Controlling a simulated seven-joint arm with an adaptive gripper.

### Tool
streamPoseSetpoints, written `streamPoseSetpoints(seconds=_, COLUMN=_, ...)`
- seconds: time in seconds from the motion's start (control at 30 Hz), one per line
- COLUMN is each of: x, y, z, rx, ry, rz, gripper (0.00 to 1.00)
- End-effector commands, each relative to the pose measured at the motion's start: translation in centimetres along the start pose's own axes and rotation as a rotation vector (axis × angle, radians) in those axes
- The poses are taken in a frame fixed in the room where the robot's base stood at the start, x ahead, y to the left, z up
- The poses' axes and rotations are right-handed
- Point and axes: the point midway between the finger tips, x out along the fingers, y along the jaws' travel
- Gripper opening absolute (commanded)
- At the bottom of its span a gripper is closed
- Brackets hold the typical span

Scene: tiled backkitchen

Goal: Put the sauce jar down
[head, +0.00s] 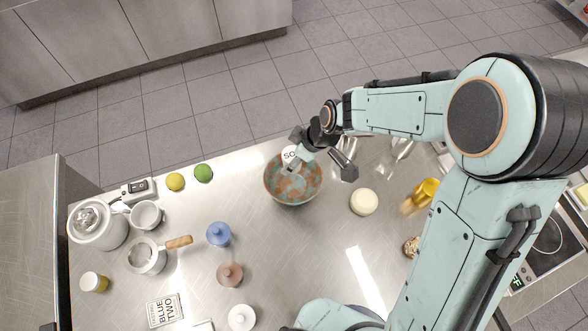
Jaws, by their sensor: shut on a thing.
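My gripper (321,152) hangs at the far right rim of a round bowl (268,188), its wrist reaching in from the right. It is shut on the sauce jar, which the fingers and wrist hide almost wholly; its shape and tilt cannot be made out. The bowl is mottled brown and grey-green inside and stands on the steel counter (190,285). A white label with the letters "SO" (289,154) shows at the bowl's far rim, partly covered by my gripper. I cannot tell whether it belongs to the jar or to a card.
A blue jar (218,235), a brown jar (229,274) and a white jar (241,318) stand left of centre, near a "BLUE TWO" card (165,310). A pale round thing (364,202) and a yellow container (424,193) are right of the bowl. Counter between bowl and blue jar is clear.

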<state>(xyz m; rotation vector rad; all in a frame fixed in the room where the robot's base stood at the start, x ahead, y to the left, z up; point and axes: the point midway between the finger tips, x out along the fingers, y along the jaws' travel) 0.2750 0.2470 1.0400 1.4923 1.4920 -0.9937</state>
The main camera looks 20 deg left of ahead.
Motion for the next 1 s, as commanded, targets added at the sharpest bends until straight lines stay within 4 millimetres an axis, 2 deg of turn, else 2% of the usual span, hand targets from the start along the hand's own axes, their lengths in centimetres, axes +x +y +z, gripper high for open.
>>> streamPoseSetpoints(seconds=0.3, x=5.2, y=0.0, z=2.2, rx=0.004, ry=-0.001, rz=-0.003, gripper=0.04)
streamPoseSetpoints(seconds=0.6, x=8.8, y=0.0, z=3.7, rx=0.003, ry=0.0, rz=-0.002, gripper=0.04)
streamPoseSetpoints(seconds=1.0, x=9.4, y=0.0, z=3.9, rx=0.002, ry=0.0, rz=0.0, gripper=0.04)
